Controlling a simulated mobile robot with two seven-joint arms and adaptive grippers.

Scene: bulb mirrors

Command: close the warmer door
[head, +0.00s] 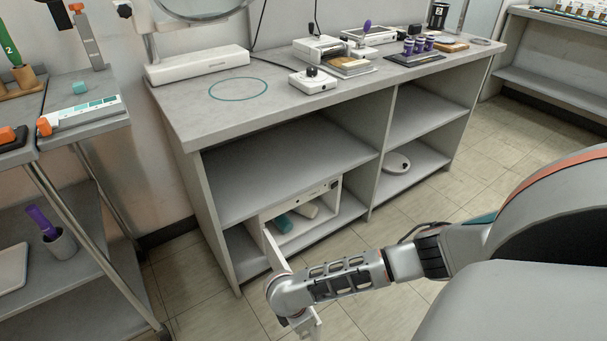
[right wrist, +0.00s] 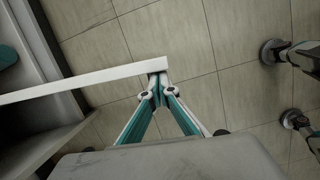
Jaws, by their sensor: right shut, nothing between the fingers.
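The warmer (head: 326,194) is a white box on the lower shelf of the grey bench. Its front is open, with a teal roll (head: 284,223) and a cream roll (head: 306,211) inside. Its white door (head: 278,249) stands swung outward from the left side. In the right wrist view the door (right wrist: 90,80) is a long white bar seen edge-on. My right gripper (right wrist: 158,80) is shut and empty at the door's free end; touching or just apart, I cannot tell. In the head view the right gripper (head: 308,326) is partly hidden by its own wrist. My left gripper is out of view.
The bench top (head: 190,105) carries a white device (head: 312,79) and several purple-topped items. A round white device (head: 396,162) sits on the right lower shelf. A cart (head: 95,205) stands at the left. The tiled floor (head: 390,220) before the bench is clear.

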